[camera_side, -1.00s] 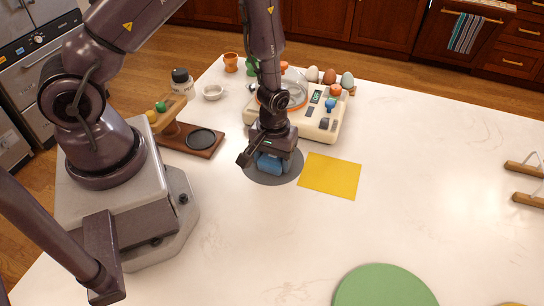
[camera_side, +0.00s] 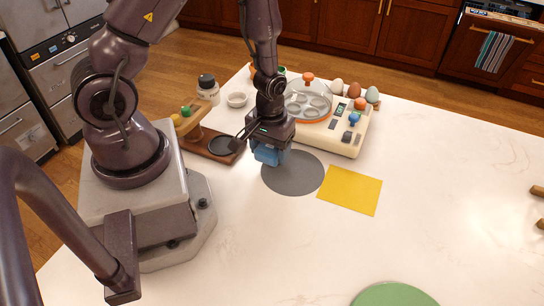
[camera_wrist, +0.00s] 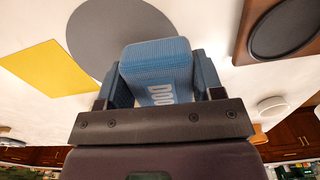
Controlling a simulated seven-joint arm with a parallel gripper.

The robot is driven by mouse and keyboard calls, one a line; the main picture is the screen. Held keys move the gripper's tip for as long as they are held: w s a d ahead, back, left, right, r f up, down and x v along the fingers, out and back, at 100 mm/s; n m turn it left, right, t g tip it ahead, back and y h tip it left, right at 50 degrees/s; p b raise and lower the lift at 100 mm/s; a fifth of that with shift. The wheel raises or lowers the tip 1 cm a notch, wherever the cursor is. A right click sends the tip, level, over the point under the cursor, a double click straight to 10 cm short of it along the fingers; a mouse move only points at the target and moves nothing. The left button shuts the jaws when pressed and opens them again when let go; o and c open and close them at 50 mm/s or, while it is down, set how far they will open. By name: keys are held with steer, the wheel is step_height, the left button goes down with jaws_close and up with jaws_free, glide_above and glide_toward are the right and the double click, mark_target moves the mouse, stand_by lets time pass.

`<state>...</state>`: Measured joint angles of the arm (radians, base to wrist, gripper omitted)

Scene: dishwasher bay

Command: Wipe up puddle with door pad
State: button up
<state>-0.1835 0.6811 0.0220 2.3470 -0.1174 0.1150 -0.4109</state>
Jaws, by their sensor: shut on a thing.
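My gripper (camera_side: 268,147) is shut on a blue block-shaped pad (camera_side: 267,156) at the upper left edge of a flat grey disc (camera_side: 292,178) on the white counter. In the wrist view the pad (camera_wrist: 158,62) sits between both fingers, with pale letters on its near face, partly cut off by the gripper body, that seem to start "DOO". The grey disc (camera_wrist: 115,28) lies beyond it. I cannot tell whether the pad touches the surface. No separate wet patch shows; I cannot tell whether the grey disc is the puddle or a mat.
A yellow square (camera_side: 350,190) lies right of the disc. A cream egg cooker (camera_side: 340,138) with a clear lid and several eggs stands behind. A wooden stand with a dark round plate (camera_side: 222,146) is close on the left. A green disc (camera_side: 395,295) lies in front; the right counter is mostly clear.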

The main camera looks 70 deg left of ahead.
steer(key=shift+r, duration=2.1)
steer(key=shift+d, duration=0.1)
